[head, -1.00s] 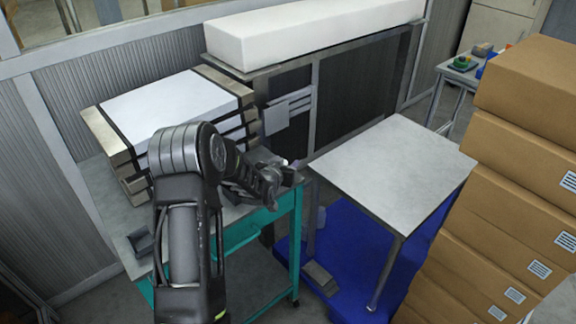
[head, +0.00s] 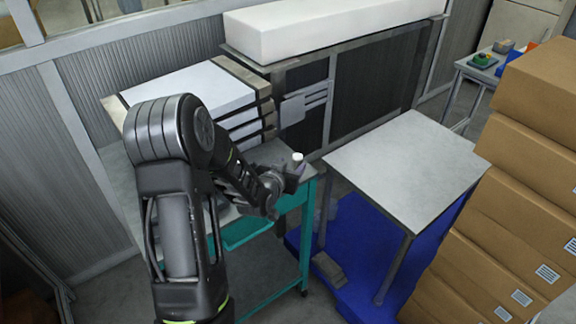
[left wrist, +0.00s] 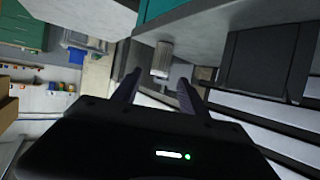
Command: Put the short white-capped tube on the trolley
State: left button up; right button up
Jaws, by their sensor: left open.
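The short white-capped tube (head: 298,158) stands near the right edge of the teal trolley (head: 270,153), on its grey top. Its white cap shows in the head view, and its lower part is partly hidden by my left gripper (head: 287,183). In the left wrist view the picture is turned over, and the pale tube (left wrist: 162,58) stands at the grey top's edge, ahead of and between the fingertips. My left gripper is open, with its two fingers (left wrist: 160,84) apart and nothing clearly held. My right gripper is not in view.
A stack of boxes with a white top (head: 190,88) covers the trolley's back left. A grey table (head: 405,165) stands to the right above a blue platform (head: 355,240). Cardboard boxes (head: 530,160) pile up at the far right. A long white block (head: 330,28) lies behind.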

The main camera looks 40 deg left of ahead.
pick_arm(q)
jog(key=shift+v, duration=0.95)
